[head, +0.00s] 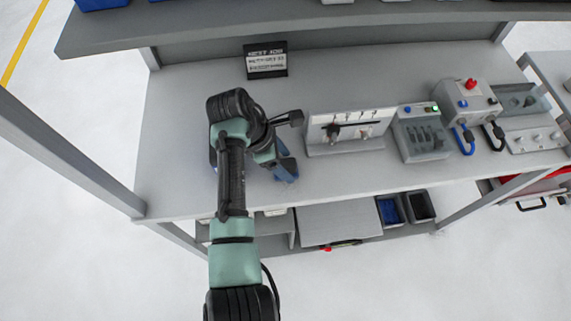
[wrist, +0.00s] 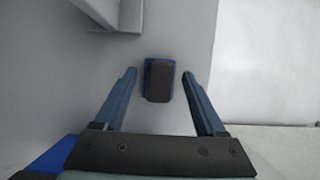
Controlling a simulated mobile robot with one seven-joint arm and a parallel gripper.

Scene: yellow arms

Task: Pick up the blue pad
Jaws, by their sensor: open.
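The blue pad (wrist: 160,85) shows in the wrist view as a small block with a dark top and a blue rim, lying on the grey bench top. My gripper (wrist: 160,73) is open, with one blue finger on each side of the pad and a gap on both sides. The fingers do not touch it. In the head view my gripper (head: 286,172) is low over the front left part of the bench. I cannot make out the pad there; my arm and fingers cover that spot.
A white panel with plugs (head: 345,132), a grey button box (head: 421,132) and a box with a red button (head: 468,105) stand to the right on the bench (head: 185,100). A sign (head: 265,61) stands behind. The bench's front edge is close to my gripper.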

